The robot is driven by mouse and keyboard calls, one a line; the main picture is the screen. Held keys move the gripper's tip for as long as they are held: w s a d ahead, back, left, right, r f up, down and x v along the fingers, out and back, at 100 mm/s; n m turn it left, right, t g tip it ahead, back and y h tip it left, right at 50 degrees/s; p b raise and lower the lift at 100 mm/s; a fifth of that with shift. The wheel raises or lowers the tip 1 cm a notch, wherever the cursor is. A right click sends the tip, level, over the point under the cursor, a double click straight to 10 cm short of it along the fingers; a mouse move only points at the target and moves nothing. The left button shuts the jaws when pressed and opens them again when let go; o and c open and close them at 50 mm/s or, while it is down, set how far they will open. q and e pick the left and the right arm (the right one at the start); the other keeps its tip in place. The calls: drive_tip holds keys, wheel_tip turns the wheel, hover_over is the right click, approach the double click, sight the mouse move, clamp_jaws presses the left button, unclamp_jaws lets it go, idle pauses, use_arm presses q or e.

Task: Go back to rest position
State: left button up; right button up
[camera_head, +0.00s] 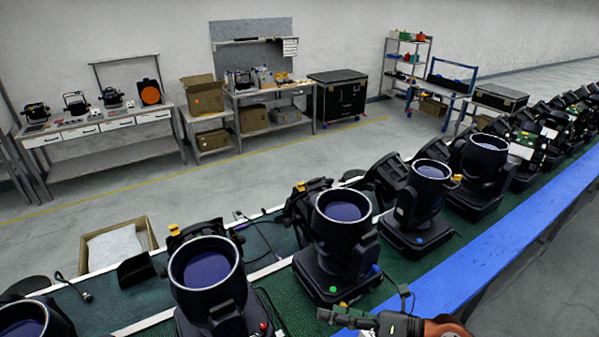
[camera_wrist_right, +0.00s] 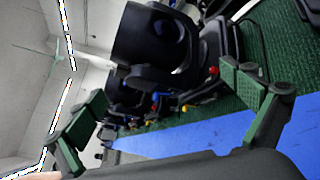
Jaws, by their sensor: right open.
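A row of black par cans stands on a green bench. One par can (camera_head: 343,225) with a green dot on its base is at the centre, another (camera_head: 207,275) with a red dot is at the front left, and another (camera_head: 425,195) is to the right. My right gripper (camera_head: 368,304) is at the bottom of the head view, over the bench's near side, fingers spread and nothing between them. In the right wrist view its fingers (camera_wrist_right: 168,118) are wide apart, with a par can (camera_wrist_right: 155,42) beyond them. My left gripper is not in view.
A blue edge strip (camera_head: 520,240) runs along the bench's near side, with grey floor beyond it. An open carton (camera_head: 118,245) stands behind the bench. Workbenches (camera_head: 100,130), a black case (camera_head: 338,97) and shelves (camera_head: 405,60) line the back wall. Open floor lies between.

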drive_tip(key=w+d+r+m+t+y, duration=0.2)
drive_tip(key=w+d+r+m+t, duration=0.15)
drive_tip(key=r+m+t, duration=0.4)
drive_tip(key=w+d+m+t+h, duration=0.4)
drive_tip(key=d+m+t+h, duration=0.35)
drive_tip(key=d+m, duration=0.4)
drive_tip(key=d+f+m+g+h, duration=0.1)
drive_tip(key=d+f+m+h, duration=0.7)
drive_tip(key=d+m+h, duration=0.1)
drive_tip(key=s+d+f+m+g+h, duration=0.2)
drive_tip(key=d+f+m+g, duration=0.15)
drive_tip(key=f, duration=0.35)
drive_tip(key=s+d+f+m+g+h, duration=0.25)
drive_tip(key=d+f, duration=0.25)
drive_tip(key=f, duration=0.3)
drive_tip(key=s+a+f+m+g+y, duration=0.25)
drive_tip(key=s+f+g, duration=0.25)
drive_tip(key=s+f, duration=0.55)
drive_tip(key=s+a+f+m+g+y, duration=0.1)
drive_tip(key=s+a+f+m+g, duration=0.3)
drive_tip(key=s+f, duration=0.7)
wheel_tip(320, 180, down, 31)
drive_tip(key=s+n+g+b, duration=0.2)
drive_tip(key=g+b, duration=0.1)
drive_tip(key=s+f+g+b, duration=0.1)
drive_tip(key=s+f+b, duration=0.1)
drive_tip(key=s+f, duration=1.7)
drive_tip(key=shift+d+f+n, duration=0.35)
drive_tip(key=shift+d+f, duration=0.05)
drive_tip(key=shift+f, duration=0.4)
